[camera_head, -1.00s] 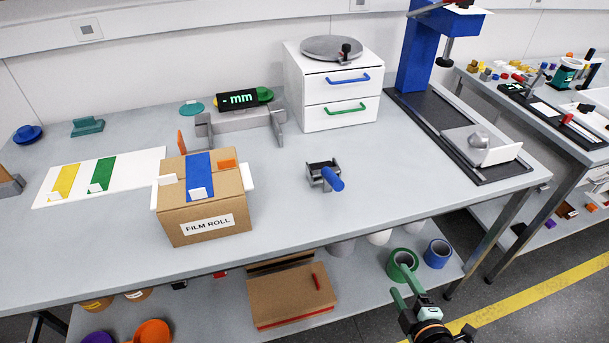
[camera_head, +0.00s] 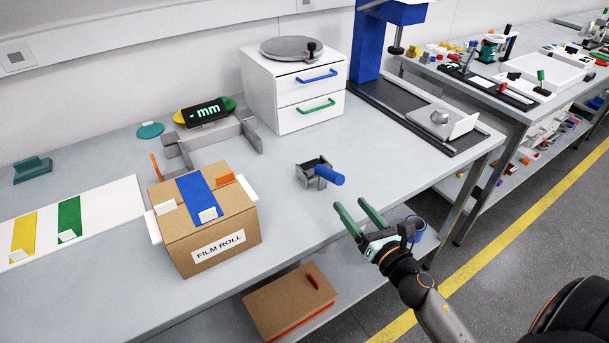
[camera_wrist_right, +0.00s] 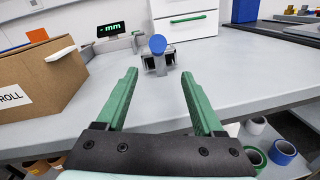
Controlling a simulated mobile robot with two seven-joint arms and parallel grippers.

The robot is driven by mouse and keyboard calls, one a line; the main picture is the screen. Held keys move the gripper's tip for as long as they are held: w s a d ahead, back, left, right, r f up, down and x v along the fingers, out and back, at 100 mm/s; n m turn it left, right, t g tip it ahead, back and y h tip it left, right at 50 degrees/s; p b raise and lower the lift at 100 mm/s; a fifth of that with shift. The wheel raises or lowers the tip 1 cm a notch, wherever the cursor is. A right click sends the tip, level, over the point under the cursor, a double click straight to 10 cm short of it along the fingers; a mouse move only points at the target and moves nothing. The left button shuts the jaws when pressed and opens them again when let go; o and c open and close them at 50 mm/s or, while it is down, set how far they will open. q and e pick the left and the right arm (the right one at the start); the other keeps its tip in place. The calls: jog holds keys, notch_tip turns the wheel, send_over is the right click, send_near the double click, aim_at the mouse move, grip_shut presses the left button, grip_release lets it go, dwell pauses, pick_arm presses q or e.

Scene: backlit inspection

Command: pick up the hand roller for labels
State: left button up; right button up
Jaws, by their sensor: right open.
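The hand roller (camera_head: 316,173) lies on the bench, with a dark grey metal frame and a blue handle (camera_head: 329,176) pointing right and toward the front edge. In the right wrist view the roller (camera_wrist_right: 158,60) is ahead, with its blue end facing the camera between the fingers' lines. My right gripper (camera_head: 356,217) is open and empty, with green fingers, at the bench's front edge, apart from the roller. It also shows in the right wrist view (camera_wrist_right: 158,88). My left gripper is not in view.
A cardboard box (camera_head: 205,225) labelled FILM ROLL stands left of the roller. A white drawer unit (camera_head: 293,90) and a grey gauge with a display (camera_head: 205,112) stand behind. A black-based stand (camera_head: 415,125) is at right. The bench around the roller is clear.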

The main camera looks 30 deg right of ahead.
aim_at(326, 171)
jog(key=shift+w+a+r+n, duration=0.25)
jog(key=shift+w+n, duration=0.15)
jog(key=w+p, duration=0.1)
jog(key=w, duration=0.5)
jog(key=shift+d, duration=0.15)
jog(key=shift+w+d+r+p, duration=0.1)
jog(key=shift+w+p, duration=0.25)
jog(key=shift+w, duration=1.2)
jog(key=shift+w+d+r+p, duration=0.1)
jog(key=shift+w+p, duration=0.25)
jog(key=shift+w, duration=1.2)
grip_shut()
